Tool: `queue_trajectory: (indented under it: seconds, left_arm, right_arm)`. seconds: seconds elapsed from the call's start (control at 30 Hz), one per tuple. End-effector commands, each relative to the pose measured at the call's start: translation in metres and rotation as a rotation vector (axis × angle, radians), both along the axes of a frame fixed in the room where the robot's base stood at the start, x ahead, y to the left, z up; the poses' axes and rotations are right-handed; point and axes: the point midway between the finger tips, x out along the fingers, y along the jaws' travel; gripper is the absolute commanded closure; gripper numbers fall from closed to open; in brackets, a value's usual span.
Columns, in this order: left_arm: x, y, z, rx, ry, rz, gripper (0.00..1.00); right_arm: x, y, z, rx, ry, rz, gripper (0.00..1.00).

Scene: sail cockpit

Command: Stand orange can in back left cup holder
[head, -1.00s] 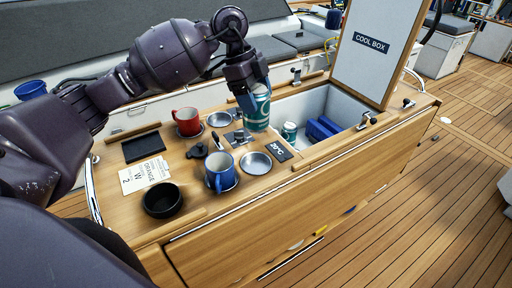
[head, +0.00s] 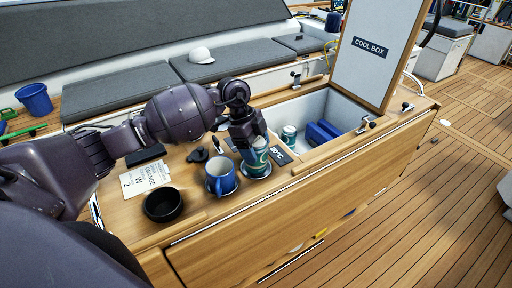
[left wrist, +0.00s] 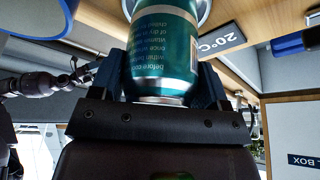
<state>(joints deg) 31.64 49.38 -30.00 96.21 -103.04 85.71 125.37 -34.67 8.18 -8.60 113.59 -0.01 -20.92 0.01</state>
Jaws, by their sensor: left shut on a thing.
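The can is upright, at the front right cup holder, right of the blue mug. In the left wrist view its far end meets a pale round rim (left wrist: 205,12); how deep it sits I cannot tell. I see no orange can. The back cup holders are hidden behind my left arm. My right gripper is out of view.
A blue mug (head: 220,176) stands in the front left holder. A black bowl (head: 163,204) and a card (head: 145,177) lie further left. The open cool box (head: 335,105) holds another teal can (head: 289,135) and a blue block (head: 322,132). A 20°C plate (head: 280,154) lies beside the can.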

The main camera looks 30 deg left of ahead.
Motion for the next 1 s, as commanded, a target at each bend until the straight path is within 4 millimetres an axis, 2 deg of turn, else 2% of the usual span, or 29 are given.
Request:
queue_trajectory:
  seconds: [0.53, 0.57, 0.7, 0.73, 1.0]
  left_arm:
    - [0.0008, 0.0002, -0.0098, -0.001, -0.003, 0.001, 0.66]
    - [0.0005, 0.0002, -0.0107, 0.000, -0.002, 0.001, 0.29]
    - [0.0004, 0.0002, -0.0105, 0.000, -0.002, 0.001, 0.08]
    - [0.0004, 0.0002, -0.0105, 0.000, -0.002, 0.001, 0.05]
    - [0.0004, 0.0001, -0.0096, 0.000, -0.002, 0.001, 0.05]
  right_arm:
    - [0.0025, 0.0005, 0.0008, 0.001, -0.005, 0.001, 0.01]
    - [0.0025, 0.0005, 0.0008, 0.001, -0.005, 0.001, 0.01]
    - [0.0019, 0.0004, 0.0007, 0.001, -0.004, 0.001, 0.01]
    - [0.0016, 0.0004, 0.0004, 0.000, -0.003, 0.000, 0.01]
    - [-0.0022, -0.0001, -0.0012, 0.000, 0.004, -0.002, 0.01]
